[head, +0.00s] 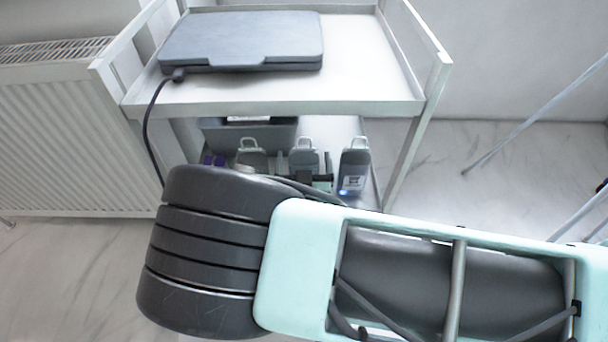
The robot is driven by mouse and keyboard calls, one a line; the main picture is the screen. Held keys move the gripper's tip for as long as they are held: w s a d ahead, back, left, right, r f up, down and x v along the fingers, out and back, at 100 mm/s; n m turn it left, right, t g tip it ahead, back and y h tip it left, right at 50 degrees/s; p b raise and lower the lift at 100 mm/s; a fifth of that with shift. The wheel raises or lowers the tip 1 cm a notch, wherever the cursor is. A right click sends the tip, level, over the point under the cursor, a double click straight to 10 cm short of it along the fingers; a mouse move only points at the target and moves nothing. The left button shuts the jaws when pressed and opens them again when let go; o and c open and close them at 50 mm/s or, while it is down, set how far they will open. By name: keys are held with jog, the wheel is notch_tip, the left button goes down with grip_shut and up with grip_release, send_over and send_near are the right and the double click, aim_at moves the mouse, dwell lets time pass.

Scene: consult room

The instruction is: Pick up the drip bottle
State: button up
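I cannot make out a drip bottle for certain in the head view. Several grey upright items with loop-shaped tops stand in a row on the cart's lower shelf. The right one (354,172) has a pale label and a small blue light; the middle one (303,158) and left one (251,155) are partly hidden behind my arm. My arm crosses the lower part of the picture, and my gripper is not in view.
A white cart (375,55) carries a closed grey flat case (243,42) with a black cable. A dark box (248,134) sits on its lower shelf. A radiator (75,140) is at left. Thin pale poles (535,115) stand at right. Marble-patterned floor shows beside the cart.

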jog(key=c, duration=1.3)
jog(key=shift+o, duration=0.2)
